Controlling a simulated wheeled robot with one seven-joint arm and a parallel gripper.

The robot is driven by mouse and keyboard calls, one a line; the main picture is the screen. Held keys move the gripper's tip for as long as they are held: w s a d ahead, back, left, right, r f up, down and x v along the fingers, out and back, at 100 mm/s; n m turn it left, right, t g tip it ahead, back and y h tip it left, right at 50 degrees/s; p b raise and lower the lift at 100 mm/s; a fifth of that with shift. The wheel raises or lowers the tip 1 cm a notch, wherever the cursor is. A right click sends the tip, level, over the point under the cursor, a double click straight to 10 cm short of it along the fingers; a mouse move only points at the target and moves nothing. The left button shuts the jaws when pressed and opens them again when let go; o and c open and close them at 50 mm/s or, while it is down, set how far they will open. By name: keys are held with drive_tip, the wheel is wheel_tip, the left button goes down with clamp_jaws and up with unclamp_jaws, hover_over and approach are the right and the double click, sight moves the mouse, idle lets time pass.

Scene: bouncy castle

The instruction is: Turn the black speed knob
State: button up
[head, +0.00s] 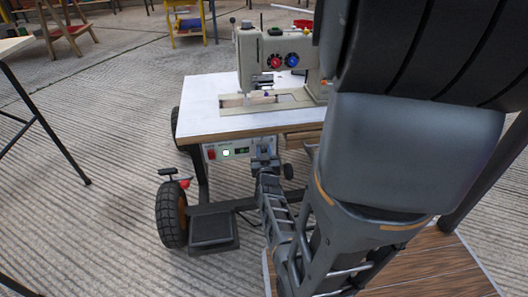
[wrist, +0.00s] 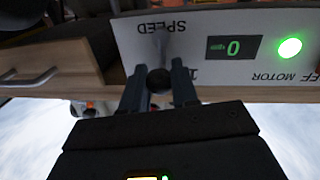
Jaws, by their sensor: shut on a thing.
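The black speed knob (wrist: 158,80) shows in the wrist view between the fingertips, below the upside-down word SPEED on the white control panel (wrist: 205,22). My gripper (wrist: 159,84) is shut on the knob, with one finger on each side of it. In the head view my gripper (head: 264,152) is at the right part of the control panel (head: 226,152) under the table's front edge, and it hides the knob there. The small display (wrist: 233,47) reads 0. A round green light (wrist: 290,46) beside it is lit, near the word MOTOR.
A sewing machine (head: 277,55) stands on the white tabletop (head: 205,105) above the panel. A wooden drawer (wrist: 40,60) is close beside the panel. A black wheel (head: 171,214) and a pedal (head: 213,231) are below.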

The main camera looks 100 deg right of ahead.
drive_tip(key=shift+r, duration=0.1)
clamp_jaws()
drive_tip(key=shift+r+m, duration=0.1)
drive_tip(key=shift+m, duration=0.2)
drive_tip(key=shift+s+d+m, duration=0.1)
drive_tip(key=shift+s+m, duration=0.2)
drive_tip(key=shift+m, duration=0.9)
drive_tip(key=shift+s+d+m+y, duration=0.15)
drive_tip(key=shift+s+m, duration=0.15)
drive_tip(key=shift+m, duration=0.4)
drive_tip(key=shift+s+a+m+y, duration=0.15)
drive_tip(key=shift+s+m, duration=0.1)
drive_tip(key=shift+m, duration=0.45)
drive_tip(key=shift+d, duration=0.1)
drive_tip(key=o, duration=0.6)
unclamp_jaws()
drive_tip(key=shift+f, duration=0.2)
drive_tip(key=shift+o, duration=0.2)
drive_tip(key=shift+f, duration=0.1)
